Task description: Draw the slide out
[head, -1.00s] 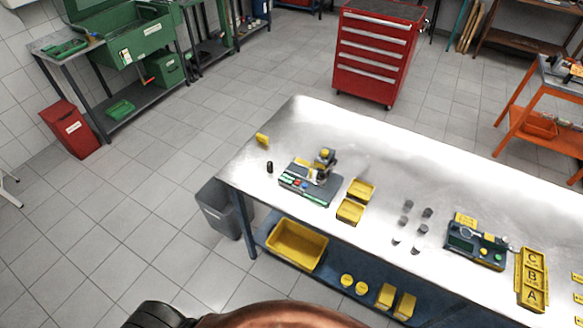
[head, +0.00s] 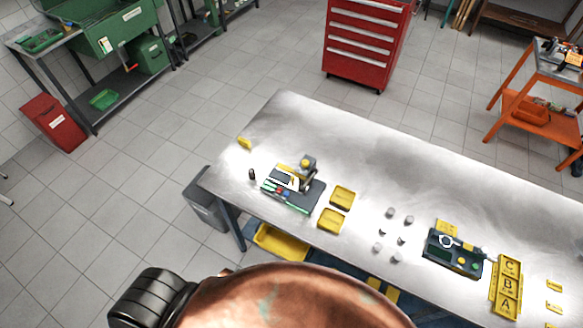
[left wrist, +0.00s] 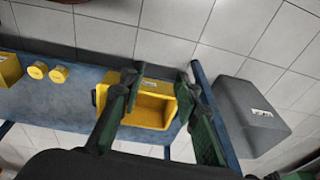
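I cannot tell for sure which part is the slide. A small dark device (head: 293,190) with a grey upright post and coloured buttons stands near the left end of the steel table. A second dark device (head: 454,252) with a round ring on it stands farther right. My left gripper (left wrist: 158,80) shows in the left wrist view with its green-padded fingers wide apart. A yellow bin (left wrist: 148,112) on the blue lower shelf shows between and beyond the fingers, and nothing is held. The bin is partly hidden under the table in the head view (head: 280,243). My right gripper is not in view.
A grey waste bin (head: 207,199) stands by the table's left leg. A red tool cabinet (head: 362,45) stands behind.

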